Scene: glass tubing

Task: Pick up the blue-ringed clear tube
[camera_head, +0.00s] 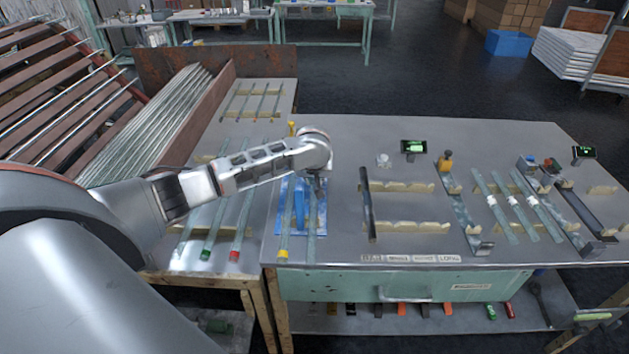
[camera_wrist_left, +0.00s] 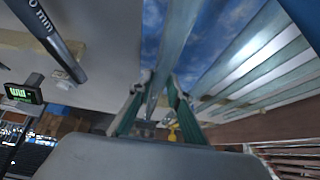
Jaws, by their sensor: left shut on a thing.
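My left gripper (camera_head: 318,190) reaches over the blue mat (camera_head: 281,226) from the left, fingers down. It is shut on a clear tube (camera_head: 311,228), which runs lengthwise across the mat beside a yellow-ended tube (camera_head: 284,240). In the left wrist view the fingers (camera_wrist_left: 159,86) close on both sides of this clear tube (camera_wrist_left: 176,40). I cannot make out a blue ring on it; part of it is hidden by the gripper. I cannot tell if it is lifted clear of the mat. My right gripper is not in view.
Green-ended (camera_head: 206,252) and red-ended (camera_head: 234,255) tubes lie on the left side table. A dark rod (camera_head: 368,205) rests on pale notched supports to the right. Further right are several white-banded tubes (camera_head: 492,200) and a metal fixture (camera_head: 475,243).

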